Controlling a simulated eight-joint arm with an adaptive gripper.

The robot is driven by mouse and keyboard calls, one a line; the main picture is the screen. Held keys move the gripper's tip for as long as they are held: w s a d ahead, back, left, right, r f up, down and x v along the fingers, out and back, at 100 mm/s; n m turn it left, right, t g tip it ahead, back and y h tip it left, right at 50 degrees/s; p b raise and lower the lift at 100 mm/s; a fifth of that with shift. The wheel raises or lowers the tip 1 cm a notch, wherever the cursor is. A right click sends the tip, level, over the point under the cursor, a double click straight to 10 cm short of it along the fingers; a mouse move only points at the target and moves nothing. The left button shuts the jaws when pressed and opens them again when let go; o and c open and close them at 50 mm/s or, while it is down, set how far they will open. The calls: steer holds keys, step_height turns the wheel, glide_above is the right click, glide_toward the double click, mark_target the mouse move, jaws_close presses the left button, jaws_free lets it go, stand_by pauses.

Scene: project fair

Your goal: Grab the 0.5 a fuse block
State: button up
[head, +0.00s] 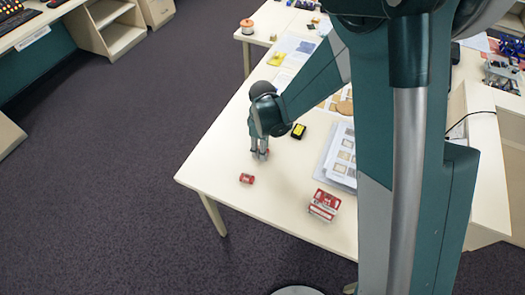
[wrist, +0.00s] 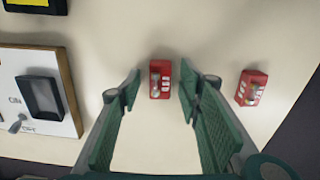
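Two small red fuse blocks with white markings show in the wrist view. One fuse block (wrist: 166,89) lies on the table between my fingertips, with a gap on each side. The other fuse block (wrist: 251,87) lies tilted to the right, outside the fingers. Their ratings are too small to read, so I cannot tell which is 0.5 A. My gripper (wrist: 160,88) is open and points down at the table. In the head view, my gripper (head: 260,154) is low over the table and largely hides one block. The other fuse block (head: 246,178) lies just in front of it.
A red-and-white box (head: 325,204) stands near the table's front edge. A switch board (wrist: 62,128) is left in the wrist view. The table (head: 215,168) is bare toward its left corner.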

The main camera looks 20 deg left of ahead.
steer(key=c, duration=0.9)
steer(key=shift+c, duration=0.2)
steer(key=shift+r, duration=0.2)
step_height(320, 180, up, 10)
steer(key=shift+f, duration=0.15)
stand_by(0.7)
